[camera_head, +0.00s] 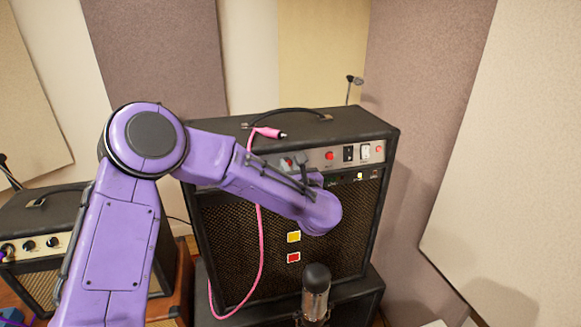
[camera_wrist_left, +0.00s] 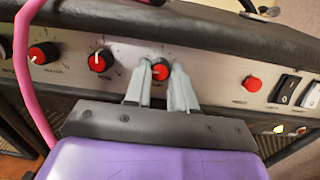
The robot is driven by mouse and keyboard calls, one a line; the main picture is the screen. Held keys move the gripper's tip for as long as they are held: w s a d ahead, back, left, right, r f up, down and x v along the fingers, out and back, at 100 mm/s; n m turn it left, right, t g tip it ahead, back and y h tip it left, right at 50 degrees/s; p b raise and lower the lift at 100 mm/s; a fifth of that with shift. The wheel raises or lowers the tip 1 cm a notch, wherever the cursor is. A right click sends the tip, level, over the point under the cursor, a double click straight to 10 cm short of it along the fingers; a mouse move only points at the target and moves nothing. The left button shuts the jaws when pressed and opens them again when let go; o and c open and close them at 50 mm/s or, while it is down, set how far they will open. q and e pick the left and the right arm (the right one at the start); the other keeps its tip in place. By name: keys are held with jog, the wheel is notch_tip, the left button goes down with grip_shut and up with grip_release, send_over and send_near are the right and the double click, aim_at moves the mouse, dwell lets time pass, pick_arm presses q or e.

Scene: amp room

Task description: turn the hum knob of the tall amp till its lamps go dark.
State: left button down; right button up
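The tall amp (camera_head: 385,135) stands in the middle of the head view, its control panel partly hidden by my left arm. In the left wrist view, my left gripper (camera_wrist_left: 161,84) has its two fingers closed around the sides of a red-capped knob (camera_wrist_left: 159,73). Its label cannot be read. Two more red-capped knobs, the middle one (camera_wrist_left: 100,60) and the left one (camera_wrist_left: 43,53), are to its left. My right gripper is not in view.
A pink cable (camera_head: 262,235) hangs down the amp's front, its plug on top. A red button (camera_wrist_left: 252,83) and two rocker switches (camera_wrist_left: 283,90) lie right of the held knob. A microphone (camera_head: 316,285) stands in front. A smaller amp (camera_head: 40,220) is at left.

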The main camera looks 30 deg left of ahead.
pick_arm(q)
jog(key=m+t+h+b, duration=0.1)
jog(key=m+b, duration=0.1)
jog(key=m, duration=0.3)
jog(key=shift+s, duration=0.1)
jog(key=c, duration=0.9)
grip_release()
jog(key=shift+a, duration=0.1)
jog(key=shift+c, duration=0.2)
jog(key=b+v, duration=0.4)
jog(key=v, duration=0.6)
jog(key=shift+b, duration=0.3)
jog(key=shift+s+d, duration=0.15)
jog(key=shift+d, duration=0.1)
